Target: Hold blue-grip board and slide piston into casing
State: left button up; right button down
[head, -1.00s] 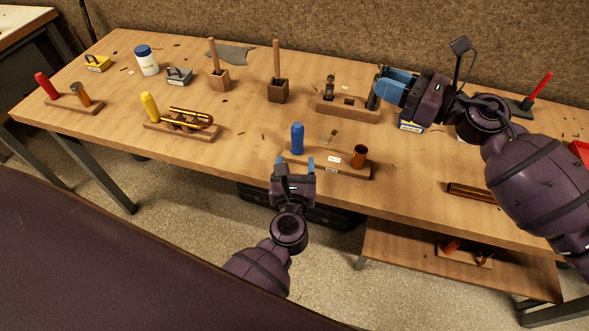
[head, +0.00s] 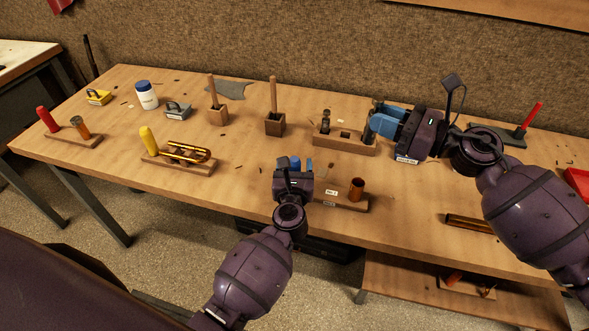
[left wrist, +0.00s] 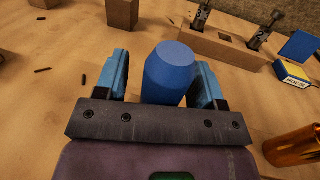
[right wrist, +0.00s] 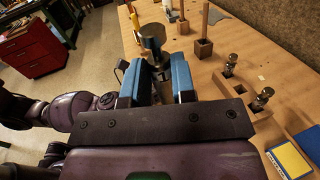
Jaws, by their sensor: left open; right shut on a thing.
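The blue grip (head: 296,162) stands upright on a wooden board (head: 335,200) near the table's front edge. A copper casing (head: 357,189) stands at the board's right end and also shows in the left wrist view (left wrist: 294,148). My left gripper (head: 294,167) is open, with its fingers on either side of the blue grip (left wrist: 170,75) and gaps showing. My right gripper (head: 377,122) is shut on a metal piston (right wrist: 152,42), held by the rack at the back. The board is partly hidden behind my left gripper.
The wooden piston rack (head: 335,145) holds other pistons (right wrist: 232,63). A yellow-grip board (head: 175,163) and a red-grip board (head: 75,139) stand to the left. A loose tube (head: 468,222) lies at the right front. The table between rack and blue-grip board is mostly clear.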

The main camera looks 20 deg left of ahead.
pick_arm(q)
jog(key=c, duration=1.1)
jog(key=shift+c, duration=0.3)
pick_arm(e)
notch_tip(320, 180, down, 12)
jog(key=m+t+h, duration=0.1)
jog(key=m+t, duration=0.2)
jog(key=t, duration=0.2)
jog(key=shift+s+r+m+h, duration=0.2)
jog(key=shift+s+m+h, duration=0.1)
jog(key=shift+h, duration=0.1)
